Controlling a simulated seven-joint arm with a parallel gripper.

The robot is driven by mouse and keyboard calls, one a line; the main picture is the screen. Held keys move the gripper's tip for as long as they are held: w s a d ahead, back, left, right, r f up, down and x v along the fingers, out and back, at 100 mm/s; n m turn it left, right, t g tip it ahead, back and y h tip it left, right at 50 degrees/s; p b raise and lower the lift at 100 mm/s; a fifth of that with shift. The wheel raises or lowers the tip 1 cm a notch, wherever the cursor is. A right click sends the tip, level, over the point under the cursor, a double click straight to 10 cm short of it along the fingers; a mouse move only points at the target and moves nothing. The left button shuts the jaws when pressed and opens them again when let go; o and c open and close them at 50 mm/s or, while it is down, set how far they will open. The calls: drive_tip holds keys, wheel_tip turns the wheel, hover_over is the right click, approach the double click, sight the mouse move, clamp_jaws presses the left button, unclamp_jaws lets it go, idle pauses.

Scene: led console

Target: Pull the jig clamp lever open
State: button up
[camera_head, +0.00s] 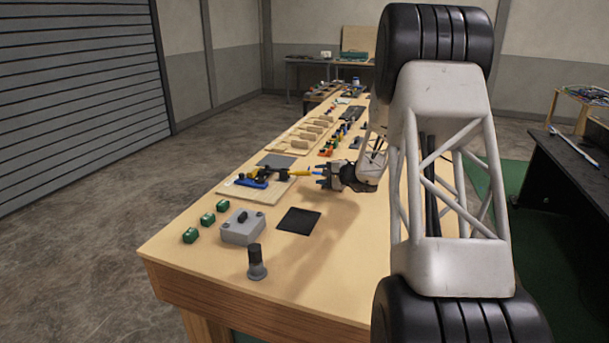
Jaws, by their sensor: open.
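The jig clamp is a blue and black fixture (250,181) on a light wooden board (268,194) on the left half of the bench. Its lever has a yellow handle (298,173) that points right toward my gripper. My gripper (319,177), with blue fingertips, is open just right of the handle's end. I cannot tell whether the fingertips touch the handle or are around it. My arm covers the bench to the right.
Green blocks (207,219), a grey box with a black switch (243,228), a dark knob on a grey base (257,264) and a black pad (299,221) lie nearer. Boards with wooden pieces (304,134) lie farther back. The front right bench top is clear.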

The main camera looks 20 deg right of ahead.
sight(311, 174)
drive_tip(key=shift+w, duration=0.1)
drive_tip(key=shift+x, duration=3.8)
drive_tip(key=shift+f, duration=0.1)
clamp_jaws()
